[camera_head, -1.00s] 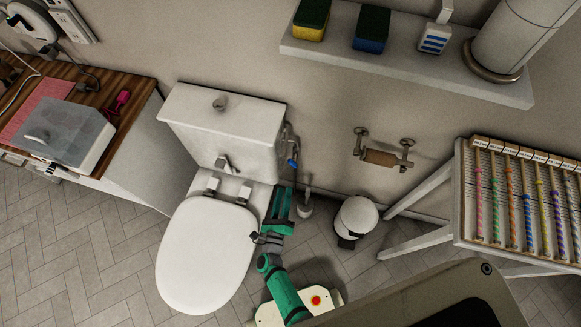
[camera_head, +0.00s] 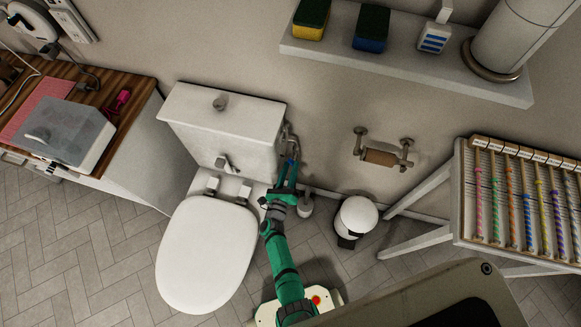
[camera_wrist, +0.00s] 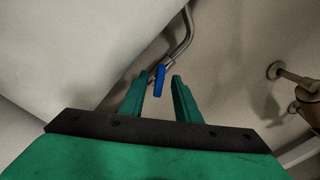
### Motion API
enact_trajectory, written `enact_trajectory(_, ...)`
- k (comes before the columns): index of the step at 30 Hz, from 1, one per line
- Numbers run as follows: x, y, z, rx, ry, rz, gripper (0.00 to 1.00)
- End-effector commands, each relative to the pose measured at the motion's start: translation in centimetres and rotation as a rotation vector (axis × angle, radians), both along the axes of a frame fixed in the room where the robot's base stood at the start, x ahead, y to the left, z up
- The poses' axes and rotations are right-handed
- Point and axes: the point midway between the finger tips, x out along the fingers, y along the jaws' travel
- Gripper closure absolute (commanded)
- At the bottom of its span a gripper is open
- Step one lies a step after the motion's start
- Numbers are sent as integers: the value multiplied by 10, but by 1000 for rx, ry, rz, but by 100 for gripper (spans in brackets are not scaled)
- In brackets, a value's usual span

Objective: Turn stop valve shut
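The stop valve's blue handle (camera_wrist: 159,80) shows in the wrist view, on a metal pipe (camera_wrist: 185,42) that runs up beside the toilet tank. My gripper (camera_wrist: 160,80) is open, with its two green fingers apart. The handle appears in the gap between the fingertips, nearer the left one; I cannot tell whether either finger touches it. In the head view my gripper (camera_head: 287,166) is at the right side of the toilet tank (camera_head: 225,128), and the blue handle (camera_head: 292,160) is mostly hidden by it.
The white toilet (camera_head: 205,255) stands left of my arm. A toilet brush (camera_head: 306,205) and a small white bin (camera_head: 356,217) stand to the right on the floor. A paper roll holder (camera_head: 380,157) is on the wall. A rack (camera_head: 520,200) stands farther right.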

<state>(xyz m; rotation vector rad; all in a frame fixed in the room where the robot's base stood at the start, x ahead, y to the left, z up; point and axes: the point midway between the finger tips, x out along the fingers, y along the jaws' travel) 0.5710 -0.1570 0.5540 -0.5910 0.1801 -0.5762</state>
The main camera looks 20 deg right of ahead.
Motion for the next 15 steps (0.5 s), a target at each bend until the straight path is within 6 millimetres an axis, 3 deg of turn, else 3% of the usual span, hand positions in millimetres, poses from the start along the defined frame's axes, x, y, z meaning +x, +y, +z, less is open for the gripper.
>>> enact_trajectory(11, 6, -4, 0, 0, 1, -1, 70)
enact_trajectory(12, 6, -4, 0, 0, 2, 0, 73)
enact_trajectory(15, 6, -4, 0, 0, 2, 0, 97)
